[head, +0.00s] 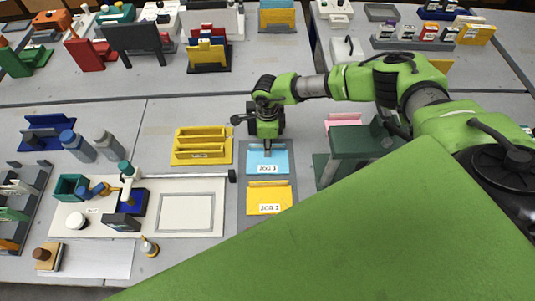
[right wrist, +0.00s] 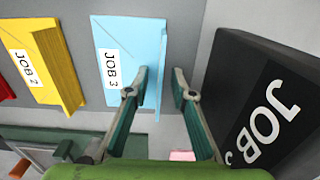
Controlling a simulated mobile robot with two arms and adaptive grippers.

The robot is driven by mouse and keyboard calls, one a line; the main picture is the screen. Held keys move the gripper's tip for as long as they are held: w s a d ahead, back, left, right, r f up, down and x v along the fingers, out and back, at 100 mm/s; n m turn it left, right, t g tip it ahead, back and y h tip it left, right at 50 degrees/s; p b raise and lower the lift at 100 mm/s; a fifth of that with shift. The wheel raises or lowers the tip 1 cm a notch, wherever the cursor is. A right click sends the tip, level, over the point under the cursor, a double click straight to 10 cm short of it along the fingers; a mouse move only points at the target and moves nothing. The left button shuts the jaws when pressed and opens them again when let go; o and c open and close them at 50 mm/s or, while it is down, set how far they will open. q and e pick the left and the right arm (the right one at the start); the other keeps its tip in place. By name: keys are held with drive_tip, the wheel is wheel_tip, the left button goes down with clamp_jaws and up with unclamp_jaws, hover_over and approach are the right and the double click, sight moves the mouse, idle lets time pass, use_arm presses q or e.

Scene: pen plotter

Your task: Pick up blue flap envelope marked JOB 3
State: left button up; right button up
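The light blue envelope marked JOB 3 (head: 281,165) lies flat on a grey mat, above the yellow JOB 2 envelope (head: 283,189) in the head view. In the right wrist view, the blue envelope (right wrist: 130,45) has a raised flap along its right edge. My right gripper (head: 267,149) is over the blue envelope's far edge. In the right wrist view, my right gripper's (right wrist: 160,78) two fingers are apart, one on each side of the flap; I see no clear contact. My left gripper is not in view.
A yellow tray (head: 202,158) is left of the envelopes. A white board (head: 185,233) with a small plotter (head: 130,200) lies lower left. Grey table lies bare above the yellow tray.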

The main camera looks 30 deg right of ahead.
clamp_jaws()
drive_tip(key=shift+r, duration=0.2)
